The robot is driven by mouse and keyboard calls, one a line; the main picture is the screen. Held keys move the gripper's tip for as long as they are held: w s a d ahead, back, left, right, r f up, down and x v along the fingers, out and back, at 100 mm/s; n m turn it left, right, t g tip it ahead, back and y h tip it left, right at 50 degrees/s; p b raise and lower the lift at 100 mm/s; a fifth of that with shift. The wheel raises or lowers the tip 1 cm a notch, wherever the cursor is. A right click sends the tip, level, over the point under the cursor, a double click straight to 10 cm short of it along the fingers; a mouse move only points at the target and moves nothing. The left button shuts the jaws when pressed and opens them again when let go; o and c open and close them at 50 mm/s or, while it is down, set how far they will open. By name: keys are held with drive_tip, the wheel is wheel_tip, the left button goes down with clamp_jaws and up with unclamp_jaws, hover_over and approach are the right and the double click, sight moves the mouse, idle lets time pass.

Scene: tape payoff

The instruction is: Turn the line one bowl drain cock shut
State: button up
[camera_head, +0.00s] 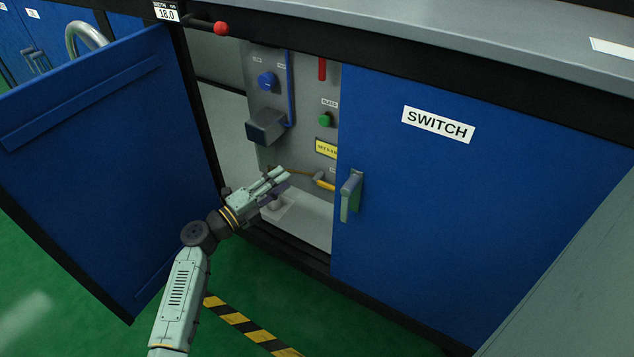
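An open cabinet bay shows a grey panel (300,92) with small fittings on it. Low on this panel is a yellow-orange lever or fitting (324,182), close to the edge of the SWITCH door. I cannot tell for sure whether it is the line one bowl drain cock, because its label is too small to read. My gripper (280,181) reaches into the lower opening, a little left of the yellow fitting and apparently apart from it. The fingers point right and slightly up. They look close together, but their gap is unclear. My gripper hides part of the panel's bottom.
The panel also carries a blue knob (267,82), a dark grey box (265,128), a green knob (325,119) and a red handle (322,68). A blue door (110,150) swings open at left. The SWITCH door (470,210) is closed at right, with a grey handle (350,195).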

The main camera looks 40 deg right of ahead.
drive_tip(key=g+y, duration=0.1)
drive_tip(key=g, duration=0.1)
approach(327, 187)
drive_tip(key=shift+m, duration=0.4)
drive_tip(key=d+b, duration=0.1)
drive_tip(key=d, duration=0.4)
drive_tip(key=d+b, duration=0.1)
drive_tip(key=d, duration=0.2)
drive_tip(key=shift+d+f+b, duration=0.1)
drive_tip(key=shift+f+b, duration=0.15)
drive_tip(key=shift+b, duration=0.1)
drive_tip(key=shift+d+r, duration=0.15)
drive_tip(key=shift+d, duration=0.4)
drive_tip(key=shift+w, duration=0.1)
drive_tip(key=shift+c, duration=0.5)
clamp_jaws()
